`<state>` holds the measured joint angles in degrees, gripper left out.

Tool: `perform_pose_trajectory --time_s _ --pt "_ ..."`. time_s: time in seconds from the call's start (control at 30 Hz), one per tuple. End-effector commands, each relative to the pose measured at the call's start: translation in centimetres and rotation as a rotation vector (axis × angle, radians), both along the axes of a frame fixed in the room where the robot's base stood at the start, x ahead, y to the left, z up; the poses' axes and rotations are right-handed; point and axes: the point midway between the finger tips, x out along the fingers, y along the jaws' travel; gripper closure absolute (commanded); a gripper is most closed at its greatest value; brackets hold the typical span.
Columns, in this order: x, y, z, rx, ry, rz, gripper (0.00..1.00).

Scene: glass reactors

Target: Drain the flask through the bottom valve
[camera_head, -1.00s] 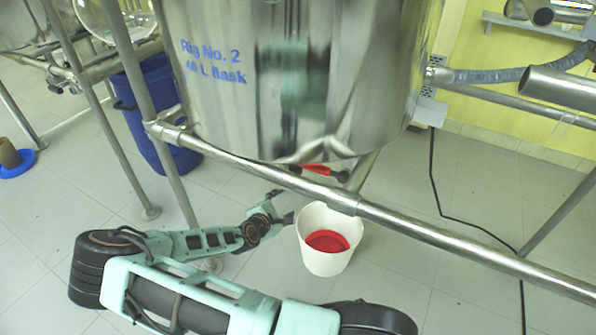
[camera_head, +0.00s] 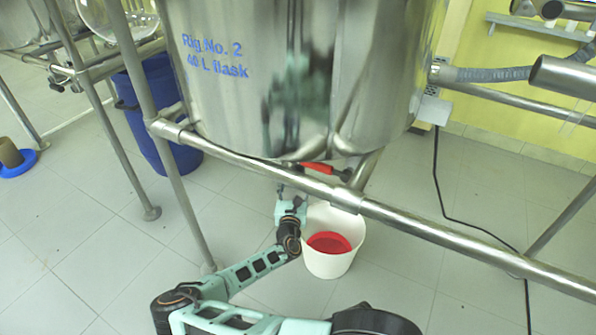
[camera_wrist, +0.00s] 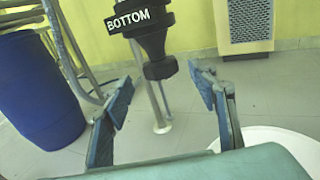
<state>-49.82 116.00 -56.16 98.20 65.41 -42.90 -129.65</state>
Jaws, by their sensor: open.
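The steel flask vessel (camera_head: 300,80), marked "Rig No. 2 40 L flask", hangs in the frame. Its red valve handle (camera_head: 316,168) shows under it, just behind the front pipe. In the wrist view the black bottom valve (camera_wrist: 150,40), labelled "BOTTOM", hangs ahead between my open fingers, apart from both. My gripper (camera_wrist: 162,75) is open and empty. In the head view my gripper (camera_head: 288,190) is below and left of the red handle, its tips partly hidden by the pipe. The red handle is not visible in the wrist view.
A white bucket (camera_head: 330,265) with red contents stands on the floor right beside my wrist. The front pipe (camera_head: 260,172) crosses above my gripper. A blue barrel (camera_head: 165,125) stands behind left; it also shows in the wrist view (camera_wrist: 35,95). A black cable (camera_head: 450,215) lies right.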

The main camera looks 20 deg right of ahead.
Motion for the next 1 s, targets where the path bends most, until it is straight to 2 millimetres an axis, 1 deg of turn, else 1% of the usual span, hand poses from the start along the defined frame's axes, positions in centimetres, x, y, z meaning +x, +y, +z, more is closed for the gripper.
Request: perform_pose_trajectory --time_s 0.03,0.1,0.3,0.47,0.73,0.77,1.0 --pt "0.8 -0.6 -0.2 0.000 0.000 -0.002 0.47" --pt "1.9 -1.2 -0.2 0.001 0.000 -0.002 0.47" --pt "4.2 -2.5 -0.2 0.001 0.000 -0.002 0.47" --pt "5.1 -2.9 0.0 0.001 0.000 -0.001 0.47" --pt "5.2 -2.9 0.0 0.000 0.001 -0.001 0.47" --pt "5.2 -2.9 0.0 0.000 0.001 -0.001 0.48" --pt "5.2 -2.9 0.0 0.000 0.001 -0.001 0.74"
